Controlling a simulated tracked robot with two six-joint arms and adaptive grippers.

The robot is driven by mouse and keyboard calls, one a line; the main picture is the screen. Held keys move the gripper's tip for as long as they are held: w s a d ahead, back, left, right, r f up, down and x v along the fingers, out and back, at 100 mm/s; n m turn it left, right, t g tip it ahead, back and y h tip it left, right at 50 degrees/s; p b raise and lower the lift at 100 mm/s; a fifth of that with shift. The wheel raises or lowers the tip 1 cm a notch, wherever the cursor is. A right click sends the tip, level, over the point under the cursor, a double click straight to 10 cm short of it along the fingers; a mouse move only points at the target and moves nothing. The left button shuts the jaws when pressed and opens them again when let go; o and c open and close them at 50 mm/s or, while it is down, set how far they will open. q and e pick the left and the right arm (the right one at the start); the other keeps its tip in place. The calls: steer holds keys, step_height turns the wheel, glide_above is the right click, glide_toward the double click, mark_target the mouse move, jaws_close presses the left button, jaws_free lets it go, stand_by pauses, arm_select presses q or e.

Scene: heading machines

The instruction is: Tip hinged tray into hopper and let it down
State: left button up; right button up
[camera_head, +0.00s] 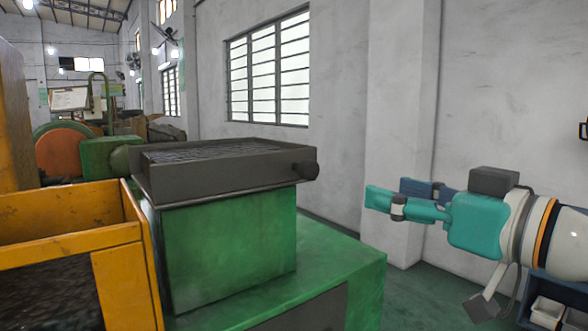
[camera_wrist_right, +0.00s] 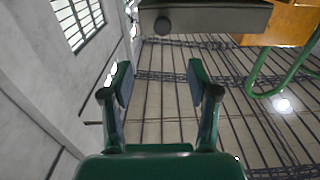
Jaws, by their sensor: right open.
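The hinged tray (camera_head: 225,176) is a dark grey, shallow box lying level on top of a green machine block, filled with small dark pieces. A dark round knob (camera_head: 306,170) sticks out of its right end. The orange hopper (camera_head: 70,245) stands to the left of the tray, with dark material inside. My right gripper (camera_head: 387,192) is open and empty, to the right of the knob and apart from it, fingers pointing left. In the right wrist view the open fingers (camera_wrist_right: 160,80) show, with the tray (camera_wrist_right: 220,17) and knob (camera_wrist_right: 162,23) beyond them.
The green machine base (camera_head: 330,275) extends below and right of the tray. A white wall with a pillar (camera_head: 400,120) stands behind my right gripper. The air between knob and gripper is clear. A blue bin rack (camera_head: 555,300) is at lower right.

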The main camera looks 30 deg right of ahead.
mark_target(313, 171)
steer(key=w, duration=0.5)
steer(key=w+a+p, duration=0.1)
steer(key=w, duration=0.5)
steer(key=w+p, duration=0.1)
steer(key=w, duration=0.4)
steer(key=shift+w+a, duration=0.2)
steer(key=shift+w, duration=0.15)
jaws_close()
